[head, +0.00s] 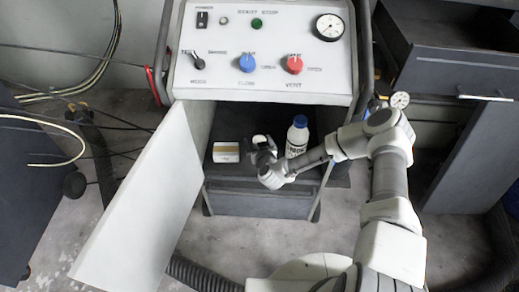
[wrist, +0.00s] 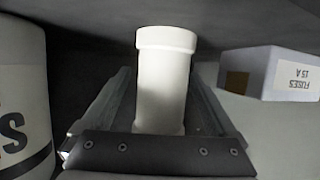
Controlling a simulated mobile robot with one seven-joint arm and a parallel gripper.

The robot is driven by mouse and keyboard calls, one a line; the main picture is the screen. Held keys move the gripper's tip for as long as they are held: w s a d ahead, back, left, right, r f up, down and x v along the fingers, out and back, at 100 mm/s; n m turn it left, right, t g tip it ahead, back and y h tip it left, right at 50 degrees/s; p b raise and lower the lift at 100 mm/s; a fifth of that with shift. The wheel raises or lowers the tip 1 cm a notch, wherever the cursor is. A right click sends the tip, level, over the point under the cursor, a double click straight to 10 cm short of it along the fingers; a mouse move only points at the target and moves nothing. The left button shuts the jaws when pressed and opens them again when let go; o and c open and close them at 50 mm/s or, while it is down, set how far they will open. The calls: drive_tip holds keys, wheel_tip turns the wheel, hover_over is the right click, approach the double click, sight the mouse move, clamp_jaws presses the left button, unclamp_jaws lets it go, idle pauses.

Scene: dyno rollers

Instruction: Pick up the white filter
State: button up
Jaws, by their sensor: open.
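The white filter (wrist: 165,88) is a plain white cylinder with a wider cap-like top, standing upright in the wrist view. My gripper (wrist: 161,100) is open, with one finger on each side of the filter. I cannot tell whether either finger touches it. In the head view my gripper (head: 263,150) reaches into the open cabinet below the control panel, between a small box and a bottle.
A white fuse box (head: 226,152) stands left of my gripper; it is at right in the wrist view (wrist: 290,72). A white bottle with a blue cap (head: 298,135) stands close on the other side. The open cabinet door (head: 150,205) hangs at left.

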drive_tip(key=c, duration=1.5)
